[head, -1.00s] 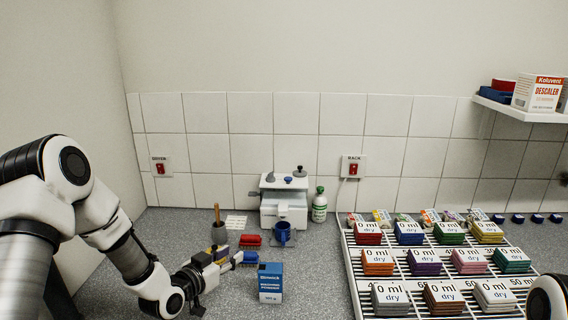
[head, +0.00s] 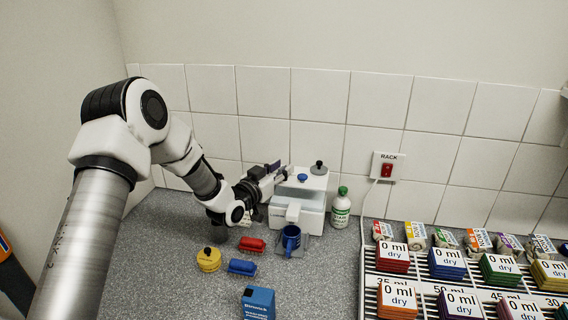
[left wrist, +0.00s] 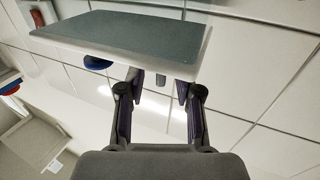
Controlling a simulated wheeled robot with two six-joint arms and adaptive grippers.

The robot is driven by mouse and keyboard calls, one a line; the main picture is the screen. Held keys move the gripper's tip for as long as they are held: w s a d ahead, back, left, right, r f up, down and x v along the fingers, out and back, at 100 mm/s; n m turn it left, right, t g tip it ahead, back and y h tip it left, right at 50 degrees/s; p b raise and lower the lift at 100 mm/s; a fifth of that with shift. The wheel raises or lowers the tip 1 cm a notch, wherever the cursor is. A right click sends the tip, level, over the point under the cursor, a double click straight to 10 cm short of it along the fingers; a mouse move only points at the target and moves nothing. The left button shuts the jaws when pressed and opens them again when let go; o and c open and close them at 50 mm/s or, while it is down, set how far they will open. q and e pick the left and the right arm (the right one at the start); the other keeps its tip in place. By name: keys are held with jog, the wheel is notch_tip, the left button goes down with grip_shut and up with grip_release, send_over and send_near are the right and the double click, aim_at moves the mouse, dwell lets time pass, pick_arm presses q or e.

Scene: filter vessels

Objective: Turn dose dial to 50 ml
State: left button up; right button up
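The white dosing machine (head: 298,206) stands against the tiled wall. Its top bears a blue knob (head: 302,178) and a grey-and-black knob (head: 318,168); no markings are readable, so I cannot tell which is the dose dial. My left gripper (head: 284,171) is at the left edge of the machine's top, left of the blue knob. In the left wrist view the left gripper (left wrist: 160,80) has its fingers apart with nothing between them. A grey panel with a white edge (left wrist: 125,38) lies ahead of the fingertips, and a blue round part (left wrist: 95,62) shows left of them. My right gripper is out of view.
A blue mug (head: 291,238) stands in front of the machine, with a green-capped bottle (head: 341,212) to its right. Red (head: 252,245) and blue (head: 242,267) blocks, a yellow container (head: 208,260) and a blue box (head: 258,302) lie nearer. A white rack (head: 369,270) with packets fills the right.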

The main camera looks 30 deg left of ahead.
pick_arm(q)
jog(key=shift+w+f, duration=0.1)
jog(key=shift+w, duration=0.65)
jog(key=shift+s, duration=0.3)
jog(key=shift+c, duration=0.3)
grip_shut()
jog(key=shift+h, duration=0.3)
jog(key=m+g+h+b, duration=0.1)
jog(key=m+g+h, duration=0.1)
jog(key=m+h, duration=0.2)
jog(key=shift+a+h, duration=0.1)
jog(key=shift+h, duration=0.8)
jog(key=shift+m+g+h, duration=2.5)
jog(key=shift+h, duration=0.2)
jog(key=shift+o, duration=0.3)
grip_release()
jog(key=shift+w+d, duration=0.1)
jog(key=shift+d, duration=0.1)
